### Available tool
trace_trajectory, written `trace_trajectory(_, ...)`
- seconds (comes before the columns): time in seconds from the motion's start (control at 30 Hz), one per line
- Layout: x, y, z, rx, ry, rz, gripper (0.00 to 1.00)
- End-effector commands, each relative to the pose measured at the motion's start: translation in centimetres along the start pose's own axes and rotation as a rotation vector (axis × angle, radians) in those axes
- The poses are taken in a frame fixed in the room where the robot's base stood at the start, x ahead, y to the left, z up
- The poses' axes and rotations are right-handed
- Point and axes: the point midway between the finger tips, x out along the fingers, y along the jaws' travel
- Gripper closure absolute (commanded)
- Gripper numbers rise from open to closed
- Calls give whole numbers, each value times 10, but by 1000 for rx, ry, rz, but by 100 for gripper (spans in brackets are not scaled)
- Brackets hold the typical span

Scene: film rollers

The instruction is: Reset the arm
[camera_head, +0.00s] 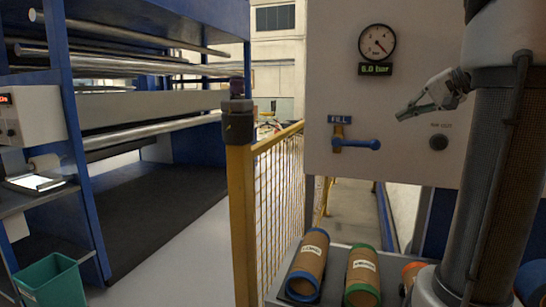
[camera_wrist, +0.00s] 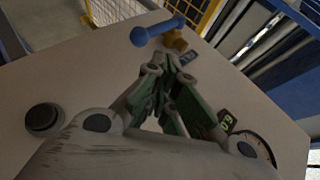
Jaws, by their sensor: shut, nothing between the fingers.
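My gripper (camera_head: 402,115) is in front of the right part of the pale panel (camera_head: 330,90) in the head view, its fingers pointing left. In the wrist view my gripper (camera_wrist: 163,75) has its fingers drawn together with nothing between them. A blue lever (camera_head: 360,144) on a yellow valve sits below and left of my gripper, under a FILL label. It also shows in the wrist view (camera_wrist: 158,30). A round gauge (camera_head: 377,42) is above, over a 6.0 bar display (camera_head: 375,69). A dark button (camera_head: 438,142) is below and right.
Two brown rollers, one with blue ends (camera_head: 309,262) and one with green ends (camera_head: 362,275), lie on a grey shelf below, near my arm. An orange-ended one is partly hidden. A yellow fence (camera_head: 243,220) stands left.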

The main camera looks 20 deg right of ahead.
Motion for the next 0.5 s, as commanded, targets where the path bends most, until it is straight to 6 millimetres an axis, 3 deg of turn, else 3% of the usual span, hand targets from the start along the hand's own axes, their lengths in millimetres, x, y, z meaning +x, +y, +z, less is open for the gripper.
trace_trajectory(0.07, -1, 4, -4, 18, 14, 15, 100)
trace_trajectory(0.13, -1, 20, -3, 35, 18, 62, 100)
trace_trajectory(0.27, -1, 67, 14, 81, 3, 189, 100)
trace_trajectory(0.37, -2, 102, 47, 78, -29, 319, 100)
trace_trajectory(0.5, 0, 131, 111, -30, -113, 495, 100)
